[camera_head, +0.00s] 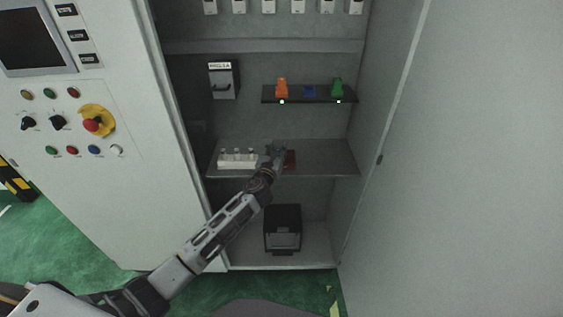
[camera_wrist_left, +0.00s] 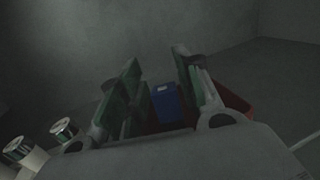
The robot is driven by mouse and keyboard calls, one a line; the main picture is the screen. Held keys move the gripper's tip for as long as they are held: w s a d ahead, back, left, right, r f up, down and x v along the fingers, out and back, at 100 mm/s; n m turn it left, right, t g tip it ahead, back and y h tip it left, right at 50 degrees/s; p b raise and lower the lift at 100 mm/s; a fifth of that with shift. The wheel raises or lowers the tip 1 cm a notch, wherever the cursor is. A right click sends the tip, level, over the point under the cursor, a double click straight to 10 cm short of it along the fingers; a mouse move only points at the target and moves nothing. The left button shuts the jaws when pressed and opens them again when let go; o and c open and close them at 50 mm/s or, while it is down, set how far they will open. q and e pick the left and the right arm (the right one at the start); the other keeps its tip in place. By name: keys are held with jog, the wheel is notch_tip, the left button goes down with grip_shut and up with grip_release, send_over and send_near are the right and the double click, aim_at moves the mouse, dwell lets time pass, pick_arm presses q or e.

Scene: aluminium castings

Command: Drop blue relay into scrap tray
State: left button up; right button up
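The blue relay (camera_wrist_left: 166,103) shows between my left fingers in the left wrist view, against the red scrap tray (camera_wrist_left: 238,101). My left gripper (camera_wrist_left: 155,62) is open, its two fingers apart on either side of the relay. I cannot tell whether the relay rests on the tray floor. In the head view the left gripper (camera_head: 279,152) is at the red tray (camera_head: 291,159) on the middle shelf and covers part of it. My right gripper is not in view.
A white holder (camera_head: 238,160) with several small cylinders stands left of the tray on the middle shelf (camera_head: 335,168). Above, a dark shelf carries an orange relay (camera_head: 282,88), a blue piece (camera_head: 309,91) and a green relay (camera_head: 337,88). A black box (camera_head: 283,228) stands below.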

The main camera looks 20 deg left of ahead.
pick_arm(q)
jog(key=shift+o, duration=0.8)
jog(key=shift+s, duration=0.1)
jog(key=s, duration=1.1)
jog(key=shift+s, duration=0.4)
jog(key=shift+d, duration=0.1)
dwell(0.4)
